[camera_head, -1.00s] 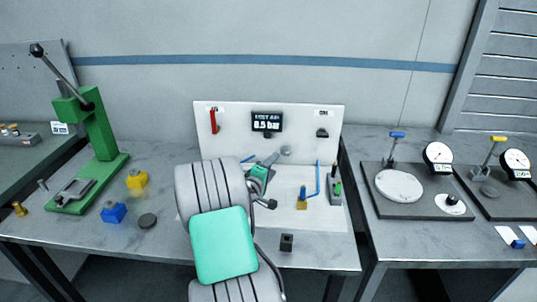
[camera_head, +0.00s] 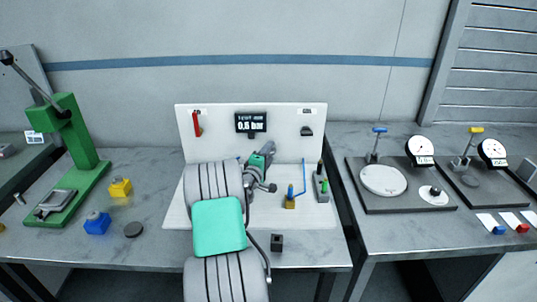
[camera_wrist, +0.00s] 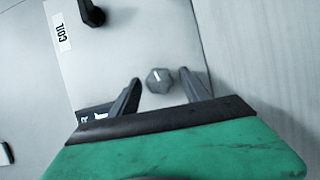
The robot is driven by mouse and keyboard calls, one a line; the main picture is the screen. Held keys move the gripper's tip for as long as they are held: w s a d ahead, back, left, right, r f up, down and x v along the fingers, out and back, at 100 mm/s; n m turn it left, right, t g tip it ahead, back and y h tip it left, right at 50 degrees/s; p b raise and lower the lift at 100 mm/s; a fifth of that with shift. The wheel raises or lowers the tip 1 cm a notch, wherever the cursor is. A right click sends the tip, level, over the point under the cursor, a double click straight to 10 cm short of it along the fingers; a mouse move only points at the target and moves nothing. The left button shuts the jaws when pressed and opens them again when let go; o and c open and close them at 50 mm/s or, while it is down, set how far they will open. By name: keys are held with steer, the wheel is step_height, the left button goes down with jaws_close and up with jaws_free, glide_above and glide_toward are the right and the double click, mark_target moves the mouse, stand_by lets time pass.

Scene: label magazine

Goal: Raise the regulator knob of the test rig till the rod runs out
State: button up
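The test rig is a white panel (camera_head: 215,150) with a base plate on the bench. Its black display (camera_head: 250,123) shows about 0.5 bar; the last digit is hard to read. In the wrist view the grey faceted regulator knob (camera_wrist: 160,80), with a white mark, lies between my gripper's two fingers. My gripper (camera_wrist: 161,84) is open, one finger on each side of the knob, with visible gaps. How deep the fingers reach around it I cannot tell. In the head view my gripper (camera_head: 268,150) is at the panel below the display and hides the knob. I cannot make out the rod.
A red lever (camera_head: 197,124) and a dark COIL knob (camera_head: 306,131) are on the panel. A brass-coloured fitting with blue tube (camera_head: 290,202) and a grey valve block (camera_head: 321,188) stand right of my arm. A black block (camera_head: 277,243) lies in front.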

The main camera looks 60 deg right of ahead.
jaws_close()
steer(key=shift+r+m+t+y+b, duration=0.1)
steer(key=shift+m+t+y+b, duration=0.4)
steer(key=shift+m, duration=0.9)
steer(key=shift+o, duration=0.2)
jaws_free()
steer(key=a, duration=0.5)
steer(key=a+r+b, duration=0.1)
steer(key=a, duration=0.1)
steer(key=shift+s+a, duration=0.4)
stand_by(0.3)
